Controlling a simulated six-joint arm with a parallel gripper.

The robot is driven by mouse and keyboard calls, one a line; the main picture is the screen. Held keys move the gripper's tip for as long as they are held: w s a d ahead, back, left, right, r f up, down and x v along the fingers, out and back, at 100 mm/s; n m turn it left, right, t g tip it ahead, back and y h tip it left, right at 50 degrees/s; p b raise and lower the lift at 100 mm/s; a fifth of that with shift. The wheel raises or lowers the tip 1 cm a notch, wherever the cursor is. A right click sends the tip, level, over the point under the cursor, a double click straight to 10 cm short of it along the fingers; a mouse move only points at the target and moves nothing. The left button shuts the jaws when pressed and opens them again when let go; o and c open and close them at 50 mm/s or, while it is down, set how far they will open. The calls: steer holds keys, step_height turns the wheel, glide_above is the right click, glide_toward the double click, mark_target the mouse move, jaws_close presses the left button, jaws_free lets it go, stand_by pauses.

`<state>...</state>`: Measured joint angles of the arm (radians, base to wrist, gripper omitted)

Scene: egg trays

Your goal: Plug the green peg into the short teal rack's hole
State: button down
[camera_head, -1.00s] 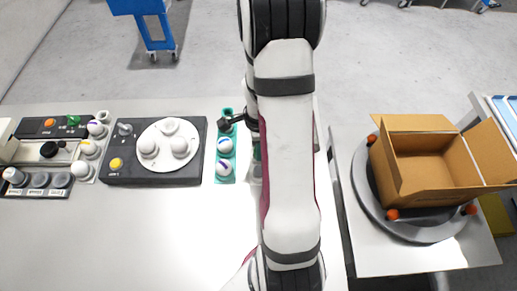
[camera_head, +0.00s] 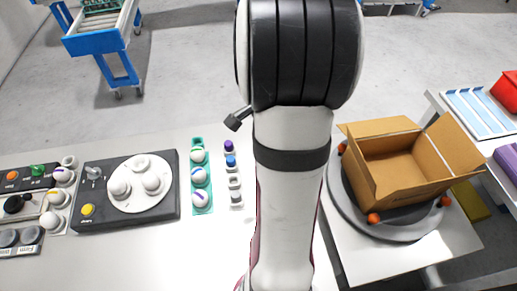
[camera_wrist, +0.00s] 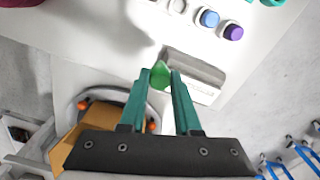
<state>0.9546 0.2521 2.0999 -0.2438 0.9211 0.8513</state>
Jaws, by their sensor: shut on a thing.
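My gripper (camera_wrist: 160,78) shows in the wrist view with two teal fingers shut on the green peg (camera_wrist: 160,73). The peg's rounded green end shows between the fingertips; its lower part is hidden. In the head view my arm hides the gripper and the peg. A teal rack (camera_head: 209,208) lies left of my arm in the head view, with several white banded round pieces in a column. A teal edge (camera_wrist: 272,2) shows at the top right of the wrist view, cut off by the frame. I cannot tell which hole is empty.
A small white rack (camera_head: 236,206) holds a purple peg (camera_head: 229,146) and a blue peg (camera_head: 231,161). A dark panel with a white dial (camera_head: 140,176) lies left. An open cardboard box (camera_head: 405,165) stands right. A grey block (camera_wrist: 195,70) lies beside the gripper in the wrist view.

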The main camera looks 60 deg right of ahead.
steer(key=w+a+f+n, duration=0.15)
steer(key=w+n, duration=0.25)
steer(key=w, duration=0.4)
steer(key=w+f+n, duration=0.2)
steer(key=w+n, duration=0.1)
steer(key=w, duration=0.5)
steer(key=w+f+n, duration=0.2)
steer(key=w+n, duration=0.2)
steer(key=w, duration=0.4)
steer(key=shift+w+a+f, duration=0.15)
steer(key=shift+f, duration=2.05)
steer(key=shift+f, duration=0.55)
steer(key=c, duration=0.5)
jaws_free()
steer(key=shift+c, duration=0.2)
step_height(320, 180, up, 16)
